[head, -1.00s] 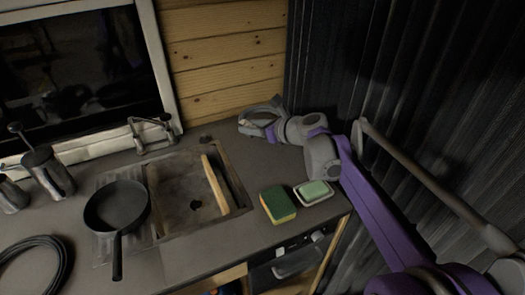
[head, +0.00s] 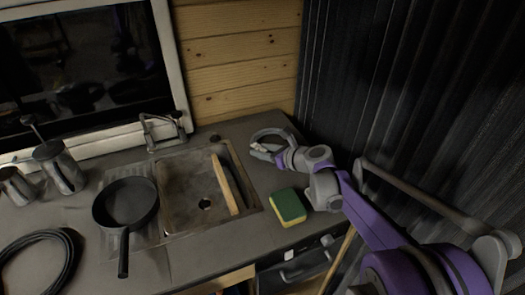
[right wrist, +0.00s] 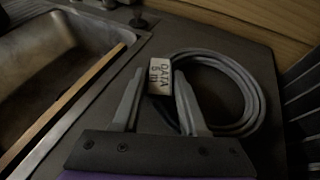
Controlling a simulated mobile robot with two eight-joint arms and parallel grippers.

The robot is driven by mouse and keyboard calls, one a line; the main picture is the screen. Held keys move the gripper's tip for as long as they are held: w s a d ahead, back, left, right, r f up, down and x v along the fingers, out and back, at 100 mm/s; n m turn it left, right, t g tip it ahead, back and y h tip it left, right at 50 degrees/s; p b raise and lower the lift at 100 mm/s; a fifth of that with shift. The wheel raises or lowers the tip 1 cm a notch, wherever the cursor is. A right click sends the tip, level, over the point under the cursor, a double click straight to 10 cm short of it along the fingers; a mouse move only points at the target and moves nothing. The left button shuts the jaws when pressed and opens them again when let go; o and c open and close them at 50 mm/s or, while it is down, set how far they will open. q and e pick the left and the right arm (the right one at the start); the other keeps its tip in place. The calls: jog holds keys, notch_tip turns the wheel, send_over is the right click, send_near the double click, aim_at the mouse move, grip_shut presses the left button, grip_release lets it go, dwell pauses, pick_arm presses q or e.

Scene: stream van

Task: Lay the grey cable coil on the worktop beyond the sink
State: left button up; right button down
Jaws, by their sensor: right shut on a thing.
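The grey cable coil (head: 275,133) is at the back right corner of the worktop (head: 243,132), right of the sink (head: 180,206). In the right wrist view the coil (right wrist: 258,102) shows as several grey loops with a pale tag (right wrist: 159,76) reading roughly "DATA 5 M". My right gripper (head: 266,150) is shut on the coil at the tagged side, one finger on each side of the tag in the right wrist view (right wrist: 158,92). The coil is low, at or just above the worktop; I cannot tell if it touches. My left gripper is out of view.
A wooden board (head: 226,184) leans in the sink. A green and yellow sponge (head: 288,207) lies right of it, by my right arm. A black pan (head: 126,203), metal jugs (head: 60,168) and a black cable coil (head: 40,262) are left. Walls close off the back and right.

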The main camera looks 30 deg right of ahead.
jog(key=shift+c, duration=2.2)
grip_release()
jog(key=shift+r, duration=0.15)
jog(key=v, duration=1.2)
jog(key=shift+p, duration=0.4)
